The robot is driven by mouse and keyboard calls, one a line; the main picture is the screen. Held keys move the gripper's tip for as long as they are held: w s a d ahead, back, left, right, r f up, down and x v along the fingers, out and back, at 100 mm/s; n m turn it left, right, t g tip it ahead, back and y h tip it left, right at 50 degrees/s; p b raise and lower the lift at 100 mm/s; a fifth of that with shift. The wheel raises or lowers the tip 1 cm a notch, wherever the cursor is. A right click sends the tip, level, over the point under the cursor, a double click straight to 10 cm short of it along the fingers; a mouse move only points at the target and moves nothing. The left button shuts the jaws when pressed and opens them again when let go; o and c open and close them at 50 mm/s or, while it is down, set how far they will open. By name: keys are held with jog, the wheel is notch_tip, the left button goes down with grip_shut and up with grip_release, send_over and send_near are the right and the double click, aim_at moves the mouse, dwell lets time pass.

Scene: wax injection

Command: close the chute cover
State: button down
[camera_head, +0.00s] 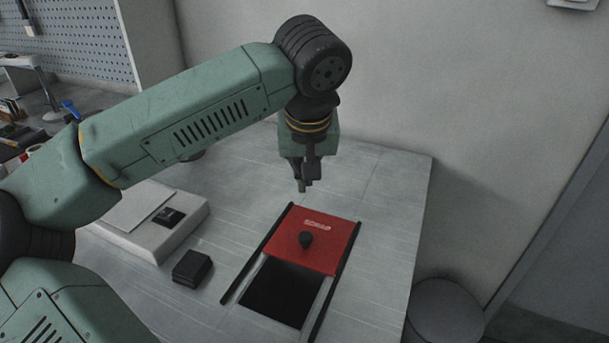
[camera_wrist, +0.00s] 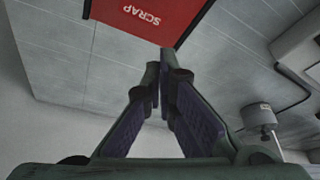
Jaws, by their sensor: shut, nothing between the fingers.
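The dark square chute opening (camera_head: 281,292) lies uncovered on the near side of the plate. My gripper (camera_head: 303,188) points down above the table, just beyond the cover's far edge, with its fingers together and empty. In the wrist view the cover (camera_wrist: 150,16) shows at the top, past the fingertips (camera_wrist: 160,66). I cannot tell how high the fingertips are above the table.
A small black block (camera_head: 192,268) lies left of the rails. A pale flat box (camera_head: 150,222) with a dark square on it stands further left. A grey round bin (camera_head: 445,312) stands off the table's right edge. The table right of the rails is clear.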

jog(key=p, duration=0.1)
send_over(305, 220)
notch_tip(305, 220, down, 7)
jog(key=s, duration=0.1)
jog(key=s+p, duration=0.1)
jog(key=s, duration=0.1)
jog(key=shift+d+f, duration=0.15)
jog(key=shift+f, duration=0.05)
jog(key=shift+s+f, duration=0.15)
jog(key=shift+s, duration=0.2)
